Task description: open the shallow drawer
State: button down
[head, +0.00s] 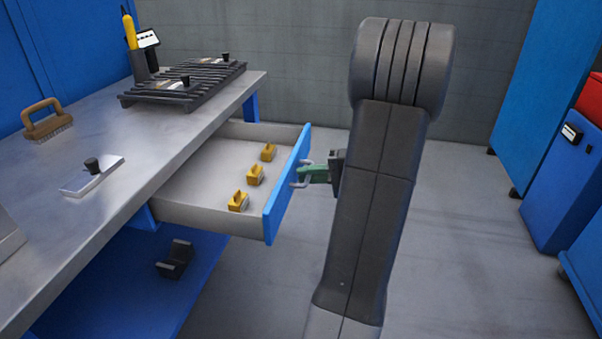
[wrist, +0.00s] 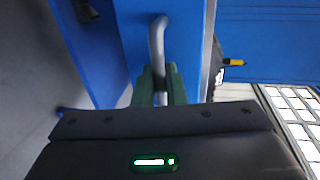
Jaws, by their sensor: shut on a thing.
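The shallow drawer (head: 210,178) has a blue front (head: 287,185) and stands pulled out from under the grey workbench. Its grey inside shows, with several yellow blocks (head: 255,174) in a row on its floor. My gripper (head: 312,174) is at the drawer front, its green fingers shut on the metal bar handle (head: 305,163). In the wrist view the green fingers (wrist: 160,88) close around the handle (wrist: 157,40), which runs up from between them in front of the blue panel (wrist: 130,25). My arm hides part of the floor to the right.
On the workbench (head: 120,140) are a black rack (head: 180,85), a brush (head: 47,122), a plate with a black knob (head: 92,174) and a yellow-handled tool (head: 130,30). A black object (head: 175,260) lies on the blue lower shelf. Blue cabinets (head: 545,95) stand at right.

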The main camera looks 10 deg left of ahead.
dwell(0.3)
jog(key=c, duration=1.6)
grip_release()
jog(key=shift+c, duration=0.2)
jog(key=shift+d, duration=0.1)
jog(key=p+v, duration=0.3)
jog(key=v, duration=1)
jog(key=shift+d, duration=0.35)
jog(key=b+x, duration=0.3)
jog(key=x, duration=1.1)
jog(key=shift+s, duration=0.1)
